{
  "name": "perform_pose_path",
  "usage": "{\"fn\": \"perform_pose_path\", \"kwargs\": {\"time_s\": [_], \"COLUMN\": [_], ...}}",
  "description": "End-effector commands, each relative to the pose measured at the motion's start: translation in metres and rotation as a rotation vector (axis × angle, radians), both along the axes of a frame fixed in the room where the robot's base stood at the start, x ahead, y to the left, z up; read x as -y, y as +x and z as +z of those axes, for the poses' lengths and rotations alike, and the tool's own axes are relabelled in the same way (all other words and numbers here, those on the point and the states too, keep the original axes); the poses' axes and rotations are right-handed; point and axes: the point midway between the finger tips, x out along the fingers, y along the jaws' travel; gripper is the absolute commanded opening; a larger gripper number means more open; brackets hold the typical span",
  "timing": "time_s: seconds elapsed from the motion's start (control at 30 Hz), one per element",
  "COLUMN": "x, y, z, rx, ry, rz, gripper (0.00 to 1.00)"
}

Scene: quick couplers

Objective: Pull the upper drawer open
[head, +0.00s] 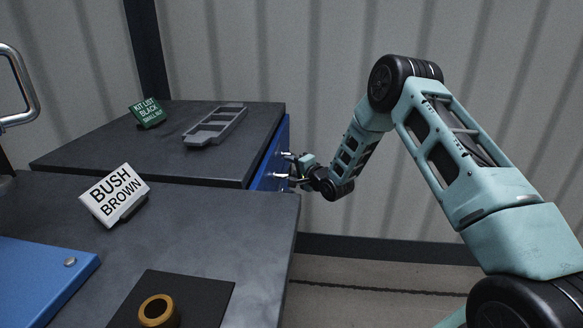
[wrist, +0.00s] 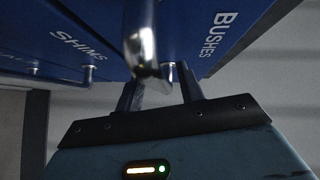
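The blue drawer fronts (head: 271,160) are on the right side of a dark-topped cabinet, seen edge-on in the head view. In the wrist view one front is marked BUSHES (wrist: 222,35) and another SHIMS (wrist: 78,46). Which is upper is unclear there. A metal bar handle (wrist: 141,40) looms close in the wrist view, by the BUSHES front. My gripper (wrist: 160,92) has its two dark fingers apart, one to each side of the handle's end. Contact is not visible. In the head view my gripper (head: 297,170) is small beside the handles.
A nearer dark table (head: 220,220) holds a BUSH BROWN sign (head: 114,195), a blue panel (head: 40,280) and a brown ring (head: 157,310). Floor right of the cabinet is clear.

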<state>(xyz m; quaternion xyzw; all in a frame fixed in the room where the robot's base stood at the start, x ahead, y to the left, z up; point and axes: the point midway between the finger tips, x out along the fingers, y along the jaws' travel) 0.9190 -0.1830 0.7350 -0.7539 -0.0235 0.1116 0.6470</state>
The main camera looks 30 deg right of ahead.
Motion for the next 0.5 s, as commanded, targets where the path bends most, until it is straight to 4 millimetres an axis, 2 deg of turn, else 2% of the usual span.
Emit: {"fn": "perform_pose_path", "kwargs": {"time_s": [0.3, 0.33, 0.43, 0.47, 0.5], "x": [-0.0007, -0.0007, -0.0007, -0.0007, -0.0007], "y": [0.0029, 0.0029, 0.0028, 0.0028, 0.0028], "z": [0.0, 0.0, 0.0, 0.0, 0.0], "rx": [0.0, 0.0, 0.0, 0.0, 0.0], "ry": [0.0, 0.0, 0.0, 0.0, 0.0], "rz": [0.0, 0.0, 0.0, 0.0, 0.0], "gripper": [0.38, 0.32, 0.04, 0.0, 0.0]}}
